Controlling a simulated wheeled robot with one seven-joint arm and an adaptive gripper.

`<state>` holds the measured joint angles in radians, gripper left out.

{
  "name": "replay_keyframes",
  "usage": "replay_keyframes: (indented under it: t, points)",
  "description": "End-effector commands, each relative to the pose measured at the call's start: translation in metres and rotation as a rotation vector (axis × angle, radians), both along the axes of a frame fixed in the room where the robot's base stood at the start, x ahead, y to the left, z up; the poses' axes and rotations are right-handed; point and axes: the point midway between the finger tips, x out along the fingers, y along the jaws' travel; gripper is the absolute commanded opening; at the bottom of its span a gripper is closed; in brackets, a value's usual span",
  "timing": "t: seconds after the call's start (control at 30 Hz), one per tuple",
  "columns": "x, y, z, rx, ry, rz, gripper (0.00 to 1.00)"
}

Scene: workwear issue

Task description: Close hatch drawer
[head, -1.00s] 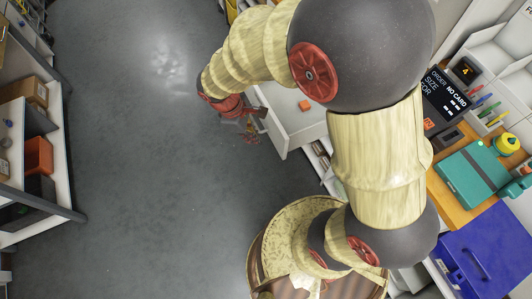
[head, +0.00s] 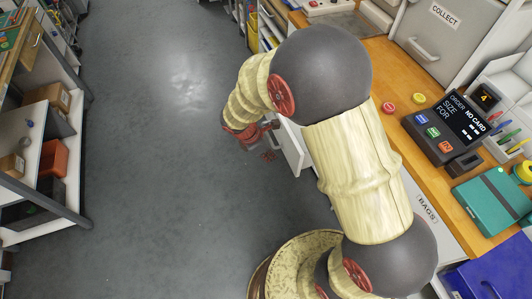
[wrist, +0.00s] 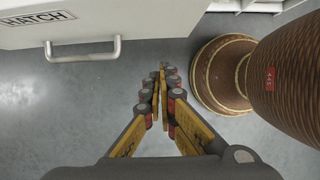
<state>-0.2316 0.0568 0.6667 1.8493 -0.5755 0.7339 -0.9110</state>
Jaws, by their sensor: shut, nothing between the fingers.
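The hatch drawer (head: 293,148) is a pale drawer standing out from the counter in the head view. My arm covers much of it. In the wrist view its white front (wrist: 155,22) fills the upper left, with a HATCH label (wrist: 38,18) and a pale bar handle (wrist: 85,53). My gripper (wrist: 163,72) is shut and empty. Its fingertips are to the right of the handle and look apart from it. In the head view my gripper (head: 268,150) is beside the drawer, over the aisle side. How far the drawer stands open is hidden.
The wooden counter (head: 390,75) on the right carries an order terminal (head: 440,128) and a teal case (head: 492,199). A blue bin (head: 490,270) is at lower right. A shelf unit (head: 70,210) stands at left. The grey floor between is clear.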

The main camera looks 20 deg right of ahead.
Motion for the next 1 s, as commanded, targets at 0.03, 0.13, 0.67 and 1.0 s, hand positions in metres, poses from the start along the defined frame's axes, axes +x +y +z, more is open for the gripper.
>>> replay_keyframes:
  t: [0.03, 0.13, 0.67, 1.0]
  points:
    - [0.000, -0.004, -0.013, 0.000, 0.002, -0.003, 0.00]
    - [0.000, -0.011, -0.030, 0.000, 0.002, -0.002, 0.00]
    - [0.002, -0.051, -0.026, 0.001, -0.001, -0.001, 0.00]
    - [0.002, -0.054, -0.025, 0.001, -0.001, -0.002, 0.00]
